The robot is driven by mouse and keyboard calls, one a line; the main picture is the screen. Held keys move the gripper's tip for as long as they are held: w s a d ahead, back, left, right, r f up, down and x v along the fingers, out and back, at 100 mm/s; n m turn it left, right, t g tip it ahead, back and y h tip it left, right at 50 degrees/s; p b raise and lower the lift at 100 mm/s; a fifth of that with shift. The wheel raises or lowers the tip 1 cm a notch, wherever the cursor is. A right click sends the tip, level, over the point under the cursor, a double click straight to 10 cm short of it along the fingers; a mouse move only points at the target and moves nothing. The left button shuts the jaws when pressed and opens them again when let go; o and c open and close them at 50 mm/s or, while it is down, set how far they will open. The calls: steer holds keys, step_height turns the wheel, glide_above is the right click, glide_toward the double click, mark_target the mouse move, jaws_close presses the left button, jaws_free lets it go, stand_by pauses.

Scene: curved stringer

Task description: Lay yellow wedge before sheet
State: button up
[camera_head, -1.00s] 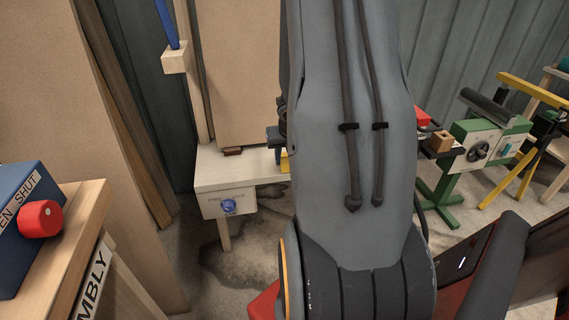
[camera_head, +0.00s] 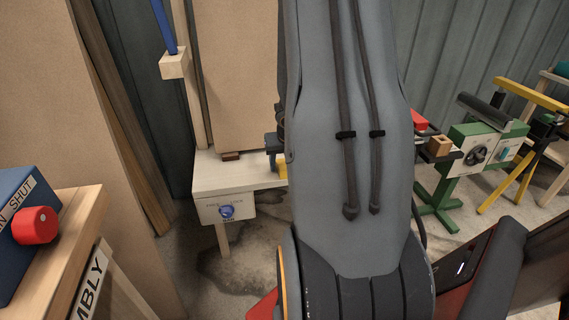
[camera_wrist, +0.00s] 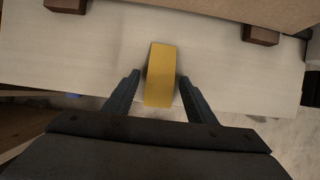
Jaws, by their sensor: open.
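The yellow wedge (camera_wrist: 161,76) lies on a pale wooden bench top in the wrist view. My gripper (camera_wrist: 160,84) is open, with one dark finger on each side of the wedge's near end. I see a gap beside each finger, so neither clearly touches it. In the head view, only a bit of the yellow wedge (camera_head: 282,165) shows beside my arm, which hides the rest. The tan sheet (camera_head: 237,75) stands upright at the back of the bench (camera_head: 230,178). Its lower edge (camera_wrist: 225,12) crosses the top of the wrist view.
Two brown blocks (camera_wrist: 262,35) (camera_wrist: 66,5) sit at the sheet's foot. A blue knob (camera_head: 227,211) is on the bench front. A red-knobbed blue box (camera_head: 30,205) stands at left, and a green machine (camera_head: 480,145) at right.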

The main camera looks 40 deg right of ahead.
steer(key=p+v, duration=0.9)
steer(key=v, duration=0.3)
steer(key=w+a+r+n+y, duration=0.15)
steer(key=a+r+n, duration=0.25)
steer(key=a+n, duration=0.55)
steer(key=a+r+n+y, duration=0.2)
steer(key=a+r+n, duration=0.1)
steer(key=a+n, duration=0.65)
steer(key=s+a+r+n+g, duration=0.1)
steer(key=s+a+n+g, duration=0.1)
steer(key=s+n, duration=0.4)
steer(key=s+a+r+n+g+h, duration=0.1)
steer(key=s+a+n, duration=0.4)
steer(key=n, duration=1)
steer(key=shift+s+r+n+g, duration=0.4)
steer(key=shift+s+r, duration=0.3)
steer(key=shift+s, duration=0.5)
